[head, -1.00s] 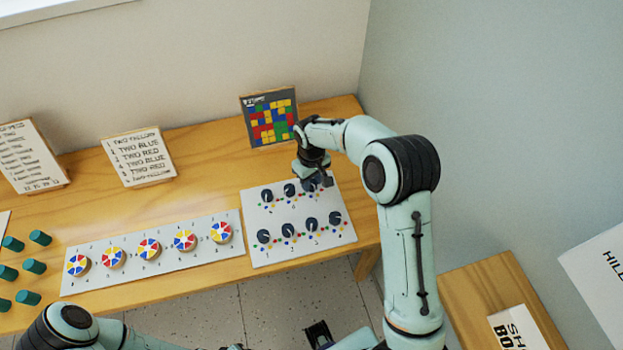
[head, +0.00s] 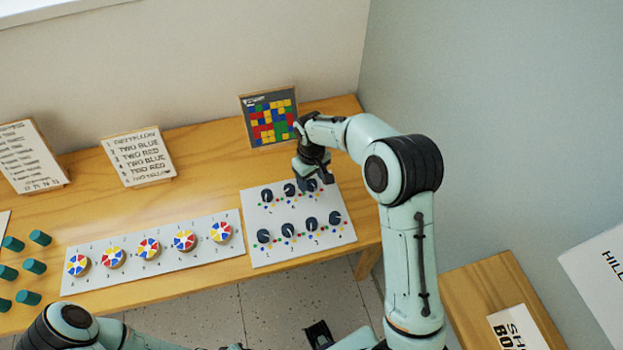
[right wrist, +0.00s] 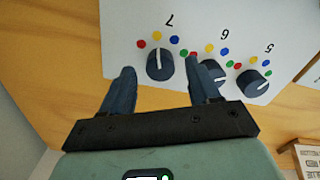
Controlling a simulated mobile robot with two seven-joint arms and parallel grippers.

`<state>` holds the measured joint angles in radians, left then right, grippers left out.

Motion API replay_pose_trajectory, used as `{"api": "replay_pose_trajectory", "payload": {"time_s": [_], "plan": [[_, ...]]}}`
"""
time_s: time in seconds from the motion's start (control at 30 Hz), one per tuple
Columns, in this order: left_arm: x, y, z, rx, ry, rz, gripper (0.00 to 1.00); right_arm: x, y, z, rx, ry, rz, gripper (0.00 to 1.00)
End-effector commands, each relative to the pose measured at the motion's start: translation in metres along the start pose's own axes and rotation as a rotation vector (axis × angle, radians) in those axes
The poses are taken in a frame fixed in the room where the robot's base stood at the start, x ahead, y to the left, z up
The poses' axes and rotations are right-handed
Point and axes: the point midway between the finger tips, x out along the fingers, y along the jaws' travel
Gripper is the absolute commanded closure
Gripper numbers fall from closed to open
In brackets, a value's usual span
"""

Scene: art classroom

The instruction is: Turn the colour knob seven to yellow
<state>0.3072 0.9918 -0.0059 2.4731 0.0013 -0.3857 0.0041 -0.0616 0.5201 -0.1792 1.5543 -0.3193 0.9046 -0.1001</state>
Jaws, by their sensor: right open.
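Colour knob seven (right wrist: 160,66) is a dark round knob with a white pointer line on the white panel (head: 292,250). In the right wrist view, red, yellow, blue and green dots arc around it, and its pointer aims roughly at the yellow dot (right wrist: 158,36). My right gripper (right wrist: 163,85) is open, with one finger on each side of knob seven and a visible gap to it. The right finger partly covers knob six (right wrist: 211,72). In the head view, my right gripper (head: 318,183) is over the back row's right end and partly hides knob seven.
Knob five (right wrist: 252,82) and a front row of knobs share the panel. A coloured-grid card (head: 270,117) stands behind my right gripper. A strip of colour wheels (head: 148,248), several green cylinders (head: 33,266) and a written list (head: 140,157) are further left on the wooden table (head: 205,185).

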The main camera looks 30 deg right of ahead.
Motion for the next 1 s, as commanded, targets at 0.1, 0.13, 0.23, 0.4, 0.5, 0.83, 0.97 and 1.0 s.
{"api": "replay_pose_trajectory", "payload": {"time_s": [0.1,0.13,0.23,0.4,0.5,0.83,0.97,1.0], "plan": [[-0.002,0.001,-0.001,0.0,0.001,0.0,0.57,-0.024,0.0,-0.002,-0.001,0.008,0.0,0.39],[-0.003,0.001,-0.001,0.001,0.001,0.001,0.57,-0.031,0.0,-0.002,-0.001,0.008,0.0,0.39],[-0.005,0.002,-0.001,0.001,0.002,0.001,0.57,-0.055,0.0,-0.001,-0.001,0.007,0.0,0.39],[-0.009,0.004,-0.003,0.002,0.005,0.002,0.57,-0.091,0.0,-0.002,-0.001,0.007,0.0,0.39],[-0.011,0.005,-0.003,0.002,0.006,0.002,0.57,-0.107,0.0,-0.001,-0.001,0.004,0.0,0.39],[-0.013,0.006,-0.004,0.002,0.007,0.002,0.57,-0.124,0.0,0.0,-0.001,0.001,0.0,0.39],[-0.013,0.006,-0.004,0.002,0.007,0.002,0.57,-0.124,0.0,0.0,-0.001,0.001,0.0,0.39],[-0.013,0.006,-0.004,0.002,0.007,0.002,0.57,-0.124,0.0,0.0,-0.001,0.001,0.0,0.39]]}}
